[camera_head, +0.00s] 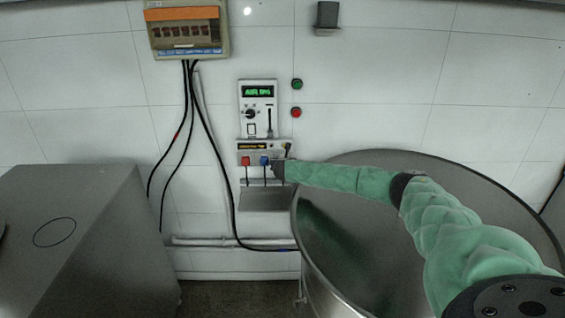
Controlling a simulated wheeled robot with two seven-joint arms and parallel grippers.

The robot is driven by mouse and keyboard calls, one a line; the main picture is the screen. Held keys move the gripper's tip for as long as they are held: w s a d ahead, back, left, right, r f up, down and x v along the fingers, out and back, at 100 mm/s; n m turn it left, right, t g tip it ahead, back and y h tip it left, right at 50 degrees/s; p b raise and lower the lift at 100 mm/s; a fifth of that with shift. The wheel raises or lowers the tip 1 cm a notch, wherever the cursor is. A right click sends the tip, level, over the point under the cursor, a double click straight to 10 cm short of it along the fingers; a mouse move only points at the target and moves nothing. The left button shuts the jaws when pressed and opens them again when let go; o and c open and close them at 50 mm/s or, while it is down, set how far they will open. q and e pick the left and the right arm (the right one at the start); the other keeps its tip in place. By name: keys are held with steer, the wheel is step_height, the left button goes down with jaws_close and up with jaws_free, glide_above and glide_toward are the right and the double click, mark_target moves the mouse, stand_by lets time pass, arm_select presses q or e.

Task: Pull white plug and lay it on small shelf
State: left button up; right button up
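The socket strip (252,147) is on the wall under a white control panel. A red plug (246,161) and a blue plug (264,160) sit in it, with dark cables hanging down. I cannot make out the white plug; my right gripper covers the right end of the strip. The small grey shelf (262,201) is on the wall just below the plugs. My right gripper (281,167) is at the right end of the strip, beside the blue plug. Its fingers are too small and dark to show whether they are open or what they hold. My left gripper is out of view.
A large round steel vessel (345,262) stands under my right arm. A grey metal cabinet (85,225) is at the left. The control panel (258,108) and a breaker box (187,30) with black hanging cables are on the wall. A pipe (215,241) runs low along it.

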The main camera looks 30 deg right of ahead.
stand_by(0.3)
steer(key=shift+c, duration=0.4)
jaws_close()
steer(key=shift+s+a+p, duration=0.5)
steer(key=shift+s+p, duration=0.3)
steer(key=shift+s, duration=0.05)
steer(key=shift+s+a+p, duration=0.5)
steer(key=shift+s+p, duration=0.25)
steer(key=shift+s, duration=0.1)
steer(key=shift+s+a+p, duration=0.5)
steer(key=shift+s+p, duration=0.3)
steer(key=shift+s, duration=0.05)
